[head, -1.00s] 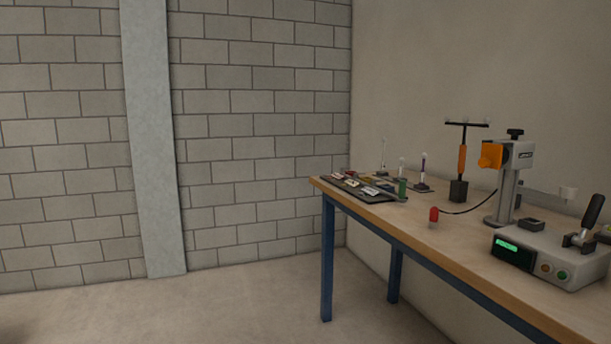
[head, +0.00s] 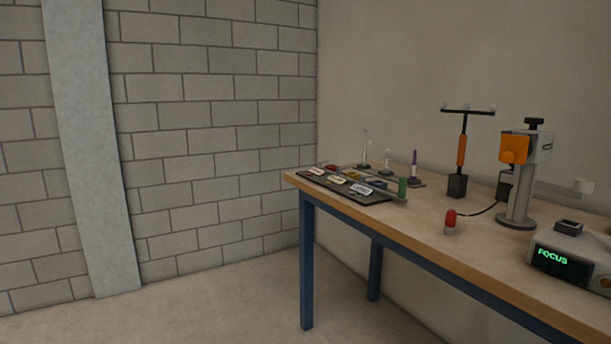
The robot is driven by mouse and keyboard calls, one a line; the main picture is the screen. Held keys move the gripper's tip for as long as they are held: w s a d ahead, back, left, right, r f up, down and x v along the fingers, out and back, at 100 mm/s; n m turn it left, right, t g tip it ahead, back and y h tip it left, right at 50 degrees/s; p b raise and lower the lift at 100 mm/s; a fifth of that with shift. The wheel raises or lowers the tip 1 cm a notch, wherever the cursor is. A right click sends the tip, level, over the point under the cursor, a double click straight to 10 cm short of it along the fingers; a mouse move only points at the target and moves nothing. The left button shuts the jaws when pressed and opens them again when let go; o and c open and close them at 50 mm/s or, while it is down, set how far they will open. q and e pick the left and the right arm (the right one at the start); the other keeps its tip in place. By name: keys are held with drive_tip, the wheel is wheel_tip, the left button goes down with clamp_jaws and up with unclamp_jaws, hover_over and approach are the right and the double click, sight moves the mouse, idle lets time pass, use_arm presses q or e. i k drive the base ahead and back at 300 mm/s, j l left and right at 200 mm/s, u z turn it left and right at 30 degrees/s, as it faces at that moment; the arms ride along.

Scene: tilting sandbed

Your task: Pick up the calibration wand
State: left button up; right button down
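The calibration wand (head: 462,150) stands upright on the wooden workbench (head: 420,222), toward the back near the wall. It has an orange grip on a black rod and a black crossbar on top with small pale balls. Its lower end sits in a black block-shaped holder (head: 457,187). Nothing hides the wand. Neither of my grippers shows in the head view.
Right of the wand is a grey stand with an orange part (head: 514,149). Nearer are a red-topped object (head: 451,219) and a box reading FOCUS (head: 563,262). A dark tray (head: 345,190) lies at the left end. Floor left of the bench is clear.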

sight(494, 107)
drive_tip(key=i+l, duration=0.1)
drive_tip(key=i, duration=0.15)
drive_tip(key=i+l+z, duration=0.1)
drive_tip(key=i+z, duration=0.85)
drive_tip(key=k+j, duration=0.05)
